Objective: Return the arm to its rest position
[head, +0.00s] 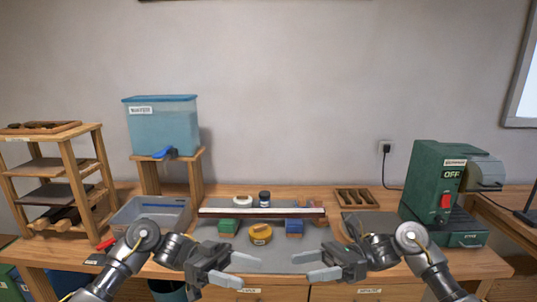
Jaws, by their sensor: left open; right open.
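My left gripper (236,267) is open and empty above the front of the workbench, left of the middle. My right gripper (312,266) is open and empty at about the same height, right of the middle. The two grippers point inward toward each other with a gap between them. Neither touches any object that I can see. Behind them on a grey mat (270,262) lies a long pale bar (262,212). In front of the bar are a green block (228,226), a round yellow piece (260,235) and a blue block (294,227).
A clear bin (152,214) and a wooden rack (60,180) stand at the left. A blue-lidded water tank (162,125) sits on a wooden stand. A green machine (436,180) marked OFF stands at the right. A slotted wooden tray (356,198) lies at the back.

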